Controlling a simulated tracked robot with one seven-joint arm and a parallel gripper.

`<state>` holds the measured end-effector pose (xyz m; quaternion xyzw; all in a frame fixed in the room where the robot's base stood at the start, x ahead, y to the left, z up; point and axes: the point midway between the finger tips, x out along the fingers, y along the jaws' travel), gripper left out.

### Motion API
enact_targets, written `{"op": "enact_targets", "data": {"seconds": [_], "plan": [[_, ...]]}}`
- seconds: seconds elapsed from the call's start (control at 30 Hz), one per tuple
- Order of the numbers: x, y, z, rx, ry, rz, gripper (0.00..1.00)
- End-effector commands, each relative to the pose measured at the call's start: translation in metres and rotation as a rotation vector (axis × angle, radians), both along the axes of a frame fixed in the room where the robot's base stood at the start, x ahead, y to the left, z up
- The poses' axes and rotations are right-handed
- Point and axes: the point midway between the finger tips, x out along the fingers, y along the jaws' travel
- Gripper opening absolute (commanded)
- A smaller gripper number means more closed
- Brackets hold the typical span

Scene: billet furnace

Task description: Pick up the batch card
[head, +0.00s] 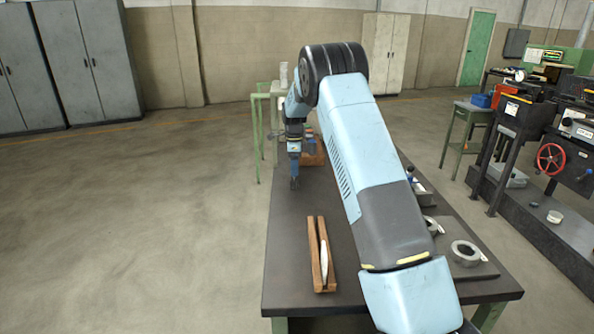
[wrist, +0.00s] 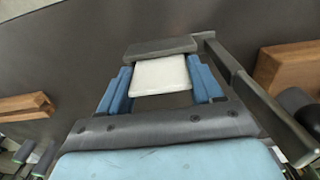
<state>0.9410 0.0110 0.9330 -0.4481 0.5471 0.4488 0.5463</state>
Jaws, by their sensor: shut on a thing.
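My gripper (head: 295,184) points down over the dark table, toward its back left part. In the wrist view, a white flat piece that looks like the batch card (wrist: 160,75) sits between the blue finger pads of my gripper (wrist: 161,86), which is shut on it. A dark grey bar lies across the card's far edge in that view. In the head view I cannot make out the card at the fingertips. I cannot tell whether its lower edge touches the table.
A slotted wooden holder (head: 315,262) with a white, narrow piece in it stands at the table's front. A wooden block (head: 313,152) stands behind my gripper. Metal rings (head: 466,254) lie at the right. The table (head: 290,225) is clear between my gripper and the slotted holder.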

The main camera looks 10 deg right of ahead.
Motion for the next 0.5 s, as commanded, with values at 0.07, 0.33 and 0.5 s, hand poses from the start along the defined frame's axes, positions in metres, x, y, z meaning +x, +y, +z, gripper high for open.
{"op": "enact_targets", "data": {"seconds": [0.07,0.33,0.5], "plan": [[0.000,0.000,0.006,0.000,-0.002,0.000,0.36],[-0.003,-0.018,0.051,0.000,-0.003,-0.003,0.36],[-0.008,-0.047,0.086,0.000,-0.004,-0.002,0.36]]}}
